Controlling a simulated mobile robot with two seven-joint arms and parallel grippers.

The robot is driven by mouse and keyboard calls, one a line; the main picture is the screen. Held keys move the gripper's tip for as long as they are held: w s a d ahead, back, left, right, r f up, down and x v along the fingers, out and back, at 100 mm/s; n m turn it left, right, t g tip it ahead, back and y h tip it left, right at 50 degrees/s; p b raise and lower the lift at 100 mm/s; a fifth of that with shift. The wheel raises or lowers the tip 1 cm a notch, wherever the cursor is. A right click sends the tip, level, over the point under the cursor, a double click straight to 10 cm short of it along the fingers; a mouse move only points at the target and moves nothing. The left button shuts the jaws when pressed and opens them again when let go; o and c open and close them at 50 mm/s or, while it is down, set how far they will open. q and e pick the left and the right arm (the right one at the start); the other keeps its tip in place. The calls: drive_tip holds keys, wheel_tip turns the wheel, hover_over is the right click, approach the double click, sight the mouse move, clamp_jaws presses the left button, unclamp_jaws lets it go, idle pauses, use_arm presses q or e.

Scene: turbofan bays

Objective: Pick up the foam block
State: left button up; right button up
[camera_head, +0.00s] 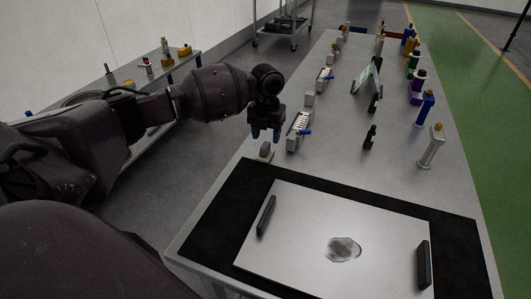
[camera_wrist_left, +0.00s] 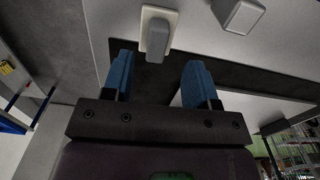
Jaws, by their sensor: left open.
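A small grey block (camera_head: 265,149), which looks like the foam block, sits on a pale base near the left edge of the long table. In the left wrist view the grey block (camera_wrist_left: 157,38) stands on its cream base just beyond the fingertips, roughly centred between them. My left gripper (camera_head: 265,134) points down above the block in the head view. Its two blue fingers are apart with nothing between them, and in the left wrist view the gripper (camera_wrist_left: 158,64) also shows open. My right gripper is out of view.
A black mat (camera_head: 450,232) with a white plate (camera_head: 300,258) covers the near table end. A white holder with a blue lever (camera_head: 298,131) stands close right of the gripper. A side bench (camera_head: 130,78) is at left.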

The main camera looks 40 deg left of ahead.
sight(265, 145)
use_arm(q)
drive_tip(key=f, duration=0.5)
drive_tip(key=shift+s+a, duration=0.1)
drive_tip(key=shift+a, duration=0.1)
clamp_jaws()
